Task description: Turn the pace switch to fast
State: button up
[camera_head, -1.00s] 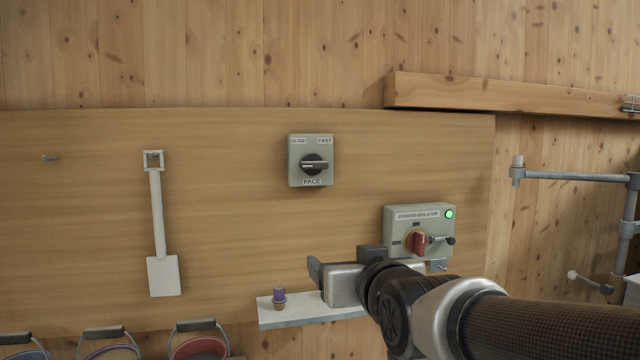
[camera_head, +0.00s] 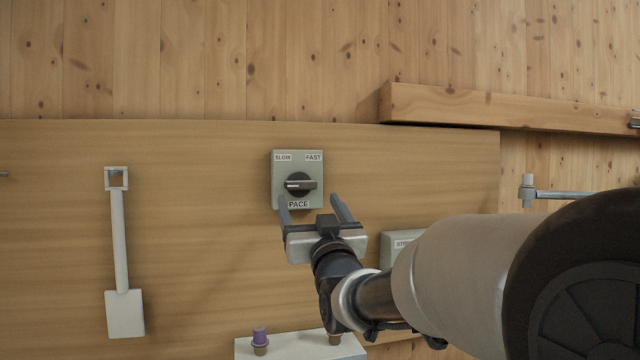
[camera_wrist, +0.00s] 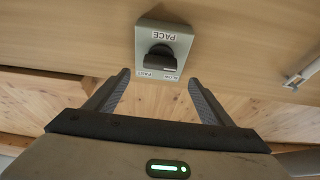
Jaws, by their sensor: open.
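The pace switch (camera_head: 297,180) is a grey-green box on the wooden board, labelled SLOW at upper left, FAST at upper right and PACE below. Its black knob (camera_head: 300,184) has a bar lying about level, its lighter end to the left. In the wrist view the switch (camera_wrist: 163,48) appears upside down, with its knob (camera_wrist: 160,58) beyond and between the fingertips. My gripper (camera_head: 312,200) is open and empty, just below and in front of the box. The wrist view shows both gripper fingers (camera_wrist: 160,78) spread, apart from the knob.
A white shovel (camera_head: 120,250) hangs on the board at left. A shelf (camera_head: 300,346) with purple-topped and brown small items is below. A second grey box (camera_head: 400,240) is mostly hidden behind my arm. A wooden beam (camera_head: 500,106) juts out at upper right.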

aim_at(302, 186)
jog(key=p+x, duration=0.1)
jog(key=x, duration=0.7)
jog(key=shift+f, duration=0.1)
jog(key=shift+c, duration=0.4)
jog(key=c, duration=1)
jog(key=shift+o, duration=0.2)
